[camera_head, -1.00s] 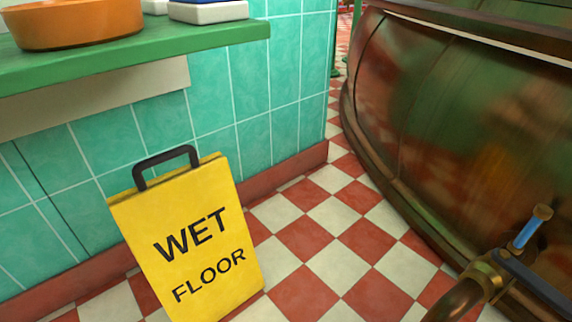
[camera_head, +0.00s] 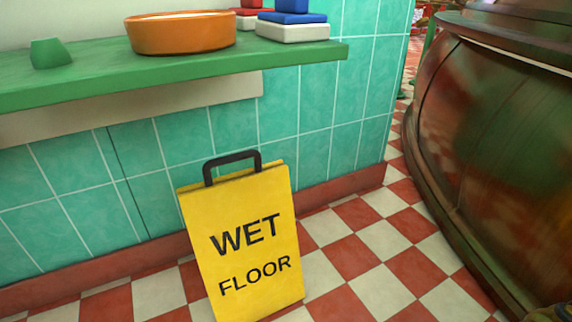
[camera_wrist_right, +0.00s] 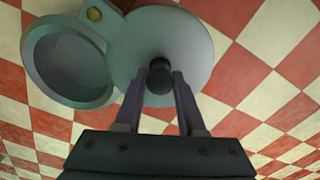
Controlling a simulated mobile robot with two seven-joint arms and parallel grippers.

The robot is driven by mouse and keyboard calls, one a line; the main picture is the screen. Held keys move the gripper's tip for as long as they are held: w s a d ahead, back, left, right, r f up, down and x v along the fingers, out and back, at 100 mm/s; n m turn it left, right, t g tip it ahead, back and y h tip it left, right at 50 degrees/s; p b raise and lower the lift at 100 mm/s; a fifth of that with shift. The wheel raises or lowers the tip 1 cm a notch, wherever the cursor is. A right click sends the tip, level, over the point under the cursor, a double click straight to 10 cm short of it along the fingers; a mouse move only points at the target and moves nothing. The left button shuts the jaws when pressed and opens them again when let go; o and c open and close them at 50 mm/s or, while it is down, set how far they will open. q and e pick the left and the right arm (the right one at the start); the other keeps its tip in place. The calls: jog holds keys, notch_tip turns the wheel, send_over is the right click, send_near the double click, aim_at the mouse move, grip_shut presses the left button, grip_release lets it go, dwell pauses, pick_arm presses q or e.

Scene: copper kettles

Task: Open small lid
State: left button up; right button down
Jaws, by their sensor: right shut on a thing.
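In the right wrist view, a round grey-green lid (camera_wrist_right: 190,40) with a black knob (camera_wrist_right: 160,72) fills the upper middle. My right gripper (camera_wrist_right: 160,88) has its two fingers closed on either side of the knob. To the left of the lid is a round grey opening (camera_wrist_right: 108,78) with a thick rim, mostly uncovered. A brass bolt (camera_wrist_right: 94,14) sits at the top between them. The lid lies beside the opening, overlapping its rim at most. My left gripper is in neither view, and the head view shows no gripper.
A yellow wet-floor sign (camera_head: 245,245) stands before the teal tiled wall (camera_head: 235,125). A green shelf (camera_head: 180,75) holds an orange bowl (camera_head: 180,35) and red, blue and white blocks (camera_head: 292,28). A large copper vessel (camera_head: 500,130) stands right. Checkered floor (camera_head: 375,240) is clear between.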

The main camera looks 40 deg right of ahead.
jog(key=shift+s+d, duration=0.1)
jog(key=shift+d, duration=0.2)
jog(key=c, duration=0.6)
grip_release()
jog(key=shift+a, duration=0.1)
jog(key=shift+r, duration=0.1)
notch_tip(320, 180, up, 10)
jog(key=p, duration=0.9)
